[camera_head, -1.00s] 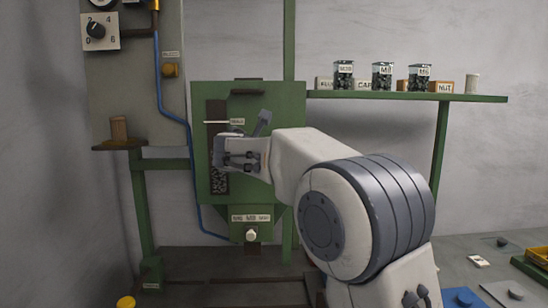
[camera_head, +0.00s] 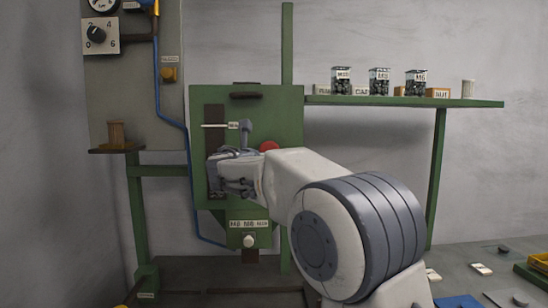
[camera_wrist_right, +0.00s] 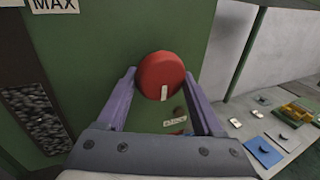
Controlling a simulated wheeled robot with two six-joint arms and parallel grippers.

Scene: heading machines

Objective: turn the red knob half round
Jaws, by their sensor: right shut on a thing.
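The red knob (camera_wrist_right: 160,74) is round, with a pale mark at its lower edge in the right wrist view. It sits on the front of a green machine box (camera_head: 277,105). My right gripper (camera_wrist_right: 160,77) is shut on the knob, with one purple finger on each side of it. In the head view the knob (camera_head: 269,146) shows as a small red patch just above my right forearm, which hides the rest. My right gripper (camera_head: 232,168) is in front of the box there. My left gripper is not in view.
A dark window (camera_wrist_right: 32,118) and a MAX label (camera_wrist_right: 54,5) lie left of the knob. A small tilted label (camera_wrist_right: 174,122) is below it. A green shelf (camera_head: 400,101) holds jars at right. A grey panel with a dial (camera_head: 96,36) stands at left.

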